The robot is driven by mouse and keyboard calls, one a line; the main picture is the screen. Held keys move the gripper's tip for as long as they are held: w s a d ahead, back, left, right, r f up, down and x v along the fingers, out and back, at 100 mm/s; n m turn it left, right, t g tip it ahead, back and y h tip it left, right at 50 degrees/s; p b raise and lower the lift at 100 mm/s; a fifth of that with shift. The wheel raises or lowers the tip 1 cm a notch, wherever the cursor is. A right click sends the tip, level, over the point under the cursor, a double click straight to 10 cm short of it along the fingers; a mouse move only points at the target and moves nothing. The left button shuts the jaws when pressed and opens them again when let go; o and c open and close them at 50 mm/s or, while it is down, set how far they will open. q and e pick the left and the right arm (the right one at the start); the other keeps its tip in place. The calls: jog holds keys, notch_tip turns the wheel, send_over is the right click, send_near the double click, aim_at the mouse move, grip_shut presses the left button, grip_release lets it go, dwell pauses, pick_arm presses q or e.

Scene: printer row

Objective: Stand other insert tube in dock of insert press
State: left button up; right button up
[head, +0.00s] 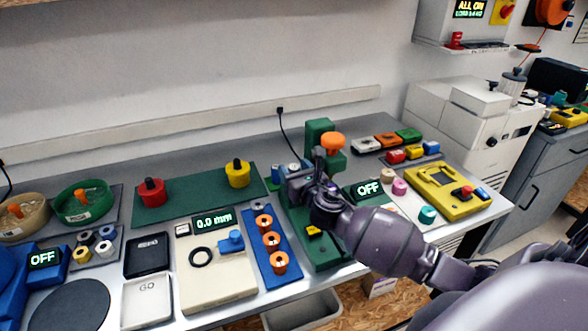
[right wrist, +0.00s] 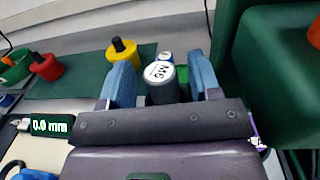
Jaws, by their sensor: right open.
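A dark grey insert tube (right wrist: 160,83) with a white cap marked M6 stands between the two blue fingers of my right gripper (head: 294,174) in the right wrist view. The fingers are open, one on each side of it; I cannot tell whether they touch it. Behind it a smaller white-topped blue tube (right wrist: 166,57) partly shows, next to a bit of green. The green insert press (head: 319,128) with its orange knob (head: 332,143) stands just right of my gripper. My gripper and forearm hide part of its base. My left gripper is out of view.
A blue strip with several orange spools (head: 264,221) and a cream gauge reading 0.0 mm (head: 215,270) lie left of the press. Red and yellow knobbed weights (head: 238,174) stand on a green mat (head: 195,205). A yellow device (head: 432,188) is at the right.

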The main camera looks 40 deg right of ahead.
jog(key=s, duration=0.3)
jog(key=s+a, duration=0.1)
jog(key=s, duration=0.7)
jog(key=shift+s+a, duration=0.15)
jog(key=shift+a, duration=0.25)
jog(key=shift+s, duration=0.1)
